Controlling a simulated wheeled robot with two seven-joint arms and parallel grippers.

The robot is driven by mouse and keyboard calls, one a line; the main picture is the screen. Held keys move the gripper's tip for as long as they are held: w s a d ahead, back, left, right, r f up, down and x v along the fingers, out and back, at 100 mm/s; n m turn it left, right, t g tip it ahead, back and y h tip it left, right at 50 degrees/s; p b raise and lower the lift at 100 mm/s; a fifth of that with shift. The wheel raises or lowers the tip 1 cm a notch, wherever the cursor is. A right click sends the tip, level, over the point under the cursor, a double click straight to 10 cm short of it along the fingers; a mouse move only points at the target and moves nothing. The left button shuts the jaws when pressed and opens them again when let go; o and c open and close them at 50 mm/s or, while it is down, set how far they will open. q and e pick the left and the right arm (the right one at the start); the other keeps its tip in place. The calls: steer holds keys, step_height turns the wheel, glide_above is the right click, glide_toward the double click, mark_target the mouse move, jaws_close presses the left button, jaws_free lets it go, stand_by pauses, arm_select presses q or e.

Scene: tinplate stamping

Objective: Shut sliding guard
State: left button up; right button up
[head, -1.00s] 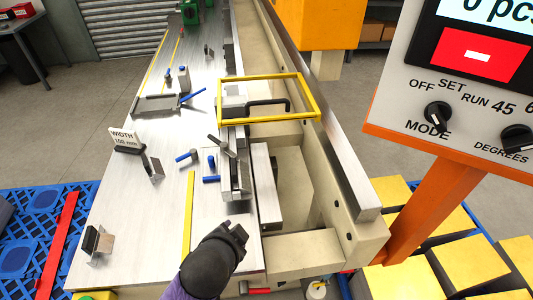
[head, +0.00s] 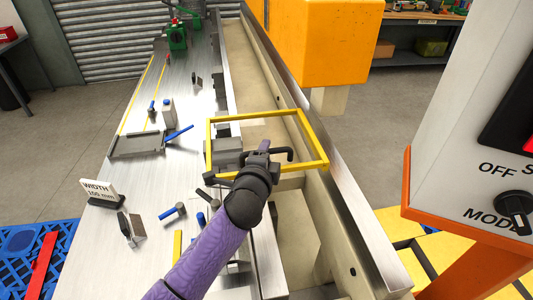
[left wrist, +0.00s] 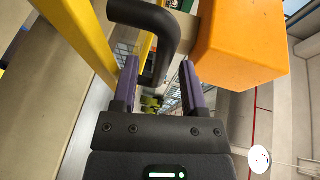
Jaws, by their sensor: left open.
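The sliding guard is a yellow rectangular frame (head: 255,115) across the machine's channel, with a black bent handle (head: 289,155). My left gripper (head: 258,154) is at the handle's near left part, and my purple arm hides part of the frame's near bar. In the left wrist view the black handle (left wrist: 160,68) reaches down between the two open fingers of my left gripper (left wrist: 157,80). I cannot tell whether a finger touches it. A yellow bar of the frame (left wrist: 80,35) runs close to the left finger. My right gripper is not in view.
Small tools and a width sign (head: 100,190) lie on the metal table to the left. A steel rail (head: 330,190) runs along the right. An orange block (head: 315,40) stands behind, and a control panel (head: 470,130) is close at right.

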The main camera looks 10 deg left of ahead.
arm_select(q)
steer(key=shift+w+f, duration=0.15)
steer(key=shift+w, duration=0.7)
jaws_close()
stand_by(0.8)
